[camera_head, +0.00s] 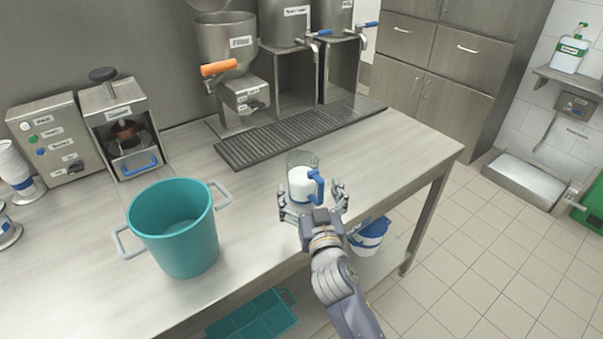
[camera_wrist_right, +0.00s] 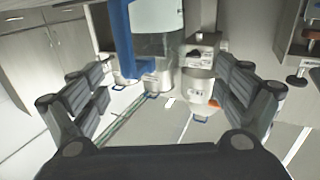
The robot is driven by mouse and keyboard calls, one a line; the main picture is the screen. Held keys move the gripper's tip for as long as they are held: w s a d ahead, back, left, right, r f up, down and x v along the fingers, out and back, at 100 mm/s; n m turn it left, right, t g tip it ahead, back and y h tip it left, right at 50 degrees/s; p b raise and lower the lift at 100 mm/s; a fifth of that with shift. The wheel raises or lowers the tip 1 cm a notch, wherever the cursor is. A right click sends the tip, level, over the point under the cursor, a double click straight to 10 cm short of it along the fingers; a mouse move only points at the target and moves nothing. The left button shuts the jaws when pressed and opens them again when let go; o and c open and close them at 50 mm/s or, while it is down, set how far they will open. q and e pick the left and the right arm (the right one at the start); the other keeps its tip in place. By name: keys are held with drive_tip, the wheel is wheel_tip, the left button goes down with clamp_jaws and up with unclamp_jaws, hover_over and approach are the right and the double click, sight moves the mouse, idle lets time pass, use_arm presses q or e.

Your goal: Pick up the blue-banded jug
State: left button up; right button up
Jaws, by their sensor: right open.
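The blue-banded jug (camera_head: 301,180) is a clear container with white contents and a blue handle on its right side. It stands upright near the front edge of the steel counter (camera_head: 260,220). My right gripper (camera_head: 312,203) is open, with its fingers spread on either side of the jug's lower part. I cannot tell whether they touch it. In the right wrist view the jug (camera_wrist_right: 157,35) and its blue handle (camera_wrist_right: 122,40) show at the top between the open fingers of my right gripper (camera_wrist_right: 160,95). My left gripper is not in view.
A teal bucket (camera_head: 175,228) with side handles stands left of the jug. A filler machine (camera_head: 228,45) with an orange handle and a dark drip grate (camera_head: 290,133) are behind. A white and blue bucket (camera_head: 370,237) sits below the counter. Counter space right of the jug is clear.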

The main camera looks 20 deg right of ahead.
sight(305, 175)
drive_tip(key=w, duration=0.3)
drive_tip(key=shift+d+r, duration=0.1)
drive_tip(key=shift+d, duration=0.1)
drive_tip(key=shift+w, duration=0.2)
drive_tip(key=w, duration=0.1)
drive_tip(key=w+p, duration=0.1)
drive_tip(key=w, duration=0.2)
drive_tip(key=shift+w+d, duration=0.3)
drive_tip(key=shift+d, duration=0.05)
drive_tip(key=shift+w, duration=0.2)
drive_tip(key=c, duration=1.3)
drive_tip(key=shift+c, duration=0.6)
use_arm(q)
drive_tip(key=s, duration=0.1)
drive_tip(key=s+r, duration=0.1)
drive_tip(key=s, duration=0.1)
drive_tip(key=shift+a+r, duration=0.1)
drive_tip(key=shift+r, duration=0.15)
